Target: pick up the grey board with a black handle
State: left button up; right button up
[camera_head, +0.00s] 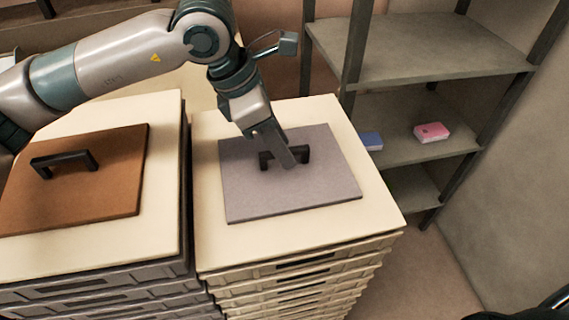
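The grey board (245,195) lies flat on the pale top of the right-hand stack of crates. Its black handle (304,154) stands up near the middle of the board. My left gripper (287,160) comes down from above over the handle, and a finger crosses in front of the handle's middle. The far side of the gripper is hidden, so I cannot tell whether it is open or shut on the handle. My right gripper is not in view.
A brown board (100,195) with a black handle (64,162) lies on the left-hand stack (155,250). A grey shelf (415,50) stands behind on the right, holding a pink box (432,132) and a blue item (371,140). A narrow gap separates the two stacks.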

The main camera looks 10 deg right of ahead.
aim_at(291, 148)
pick_arm(q)
grip_shut()
jog(key=shift+r, duration=0.1)
